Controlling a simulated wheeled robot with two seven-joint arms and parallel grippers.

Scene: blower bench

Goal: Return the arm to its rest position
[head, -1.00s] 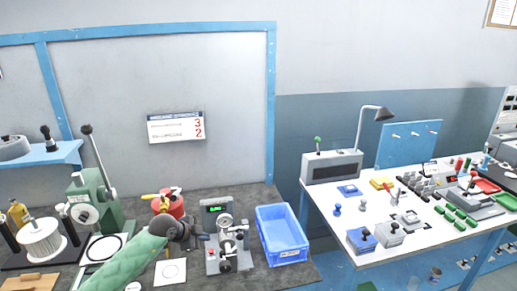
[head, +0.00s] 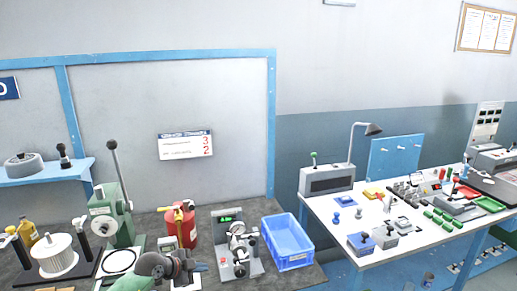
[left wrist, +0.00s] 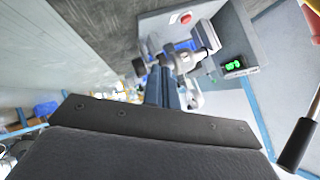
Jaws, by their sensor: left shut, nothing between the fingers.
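My left arm comes in at the bottom of the head view, with green covering and a dark wrist. My left gripper (head: 196,266) is low in the picture, in front of the red canister (head: 181,228) and left of the gauge stand (head: 236,245). It is shut and empty. In the left wrist view, the stand's green display (left wrist: 233,65) and metal fittings lie ahead of the dark gripper housing (left wrist: 150,125). My right gripper is not in view.
A green lever press (head: 108,215) and a white spool (head: 54,256) stand left on the dark bench. A blue bin (head: 287,243) is right of the gauge stand. A white table (head: 335,220) with several small parts stands farther right.

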